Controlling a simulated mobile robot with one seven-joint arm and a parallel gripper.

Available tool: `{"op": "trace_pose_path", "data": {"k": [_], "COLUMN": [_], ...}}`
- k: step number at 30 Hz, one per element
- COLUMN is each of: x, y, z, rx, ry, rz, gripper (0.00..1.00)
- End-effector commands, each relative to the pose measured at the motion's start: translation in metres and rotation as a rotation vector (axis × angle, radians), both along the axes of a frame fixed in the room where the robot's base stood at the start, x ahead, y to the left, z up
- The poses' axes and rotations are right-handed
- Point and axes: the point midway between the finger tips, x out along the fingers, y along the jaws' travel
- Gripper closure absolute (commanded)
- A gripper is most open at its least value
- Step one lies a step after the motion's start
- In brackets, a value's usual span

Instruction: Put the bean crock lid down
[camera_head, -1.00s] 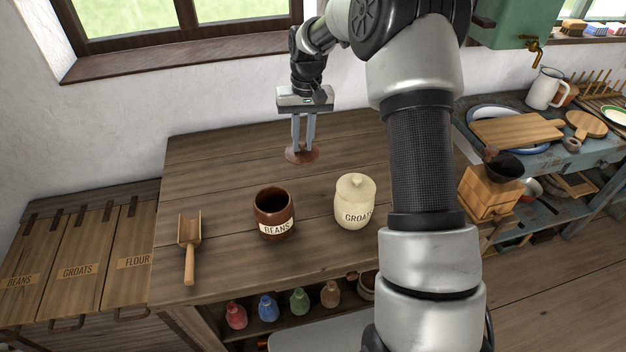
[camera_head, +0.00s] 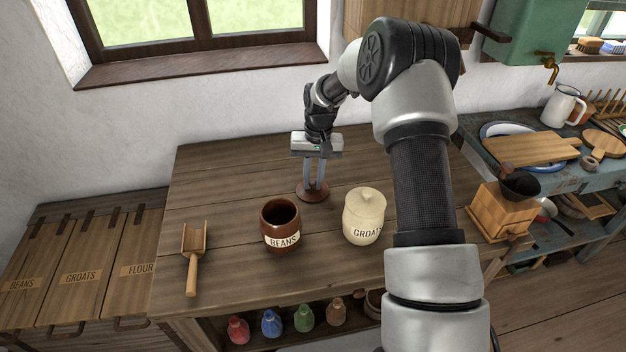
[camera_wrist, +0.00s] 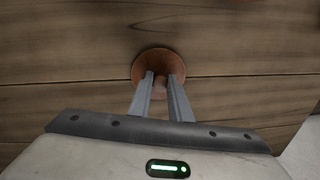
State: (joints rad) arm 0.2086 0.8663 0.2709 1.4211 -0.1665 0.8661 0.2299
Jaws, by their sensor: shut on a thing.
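The bean crock lid (camera_head: 301,194) is a round reddish-brown disc at the back of the wooden table, behind the crocks. My gripper (camera_head: 315,187) points down over it with its fingers shut on the lid's knob. The wrist view also shows the lid (camera_wrist: 176,62) between and beyond the fingertips (camera_wrist: 160,82). The lid looks level and at or very near the table top; I cannot tell whether it touches. The brown bean crock (camera_head: 281,222), labelled BEANS, stands open in front and to the left of the lid.
A cream groats crock (camera_head: 363,220) with its lid on stands right of the bean crock. A wooden scoop (camera_head: 193,258) lies at the left. The table top (camera_head: 225,180) is clear at the back left. A coffee grinder (camera_head: 500,212) is at the right, beyond my arm.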

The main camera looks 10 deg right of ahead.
Motion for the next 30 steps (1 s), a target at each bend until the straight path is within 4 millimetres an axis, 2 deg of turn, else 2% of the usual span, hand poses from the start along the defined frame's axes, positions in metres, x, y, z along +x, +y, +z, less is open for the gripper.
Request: {"op": "trace_pose_path", "data": {"k": [8, 9, 11, 12, 19, 23, 26, 30], "x": [0.000, 0.000, 0.000, 0.000, 0.000, 0.000, 0.000, 0.000], "y": [0.000, 0.000, 0.000, -0.001, -0.001, -0.001, -0.002, -0.004], "z": [-0.004, -0.002, -0.002, -0.002, -0.003, 0.004, 0.018, 0.049], "rx": [0.000, -0.001, -0.001, -0.001, -0.001, -0.001, -0.002, -0.002], "ry": [0.000, 0.000, 0.000, 0.000, 0.001, 0.000, -0.002, -0.004], "rz": [0.000, 0.000, 0.000, 0.000, 0.000, 0.000, 0.000, 0.000], "gripper": [1.00, 0.76, 0.66, 0.64, 0.64, 0.64, 0.64, 0.64]}}
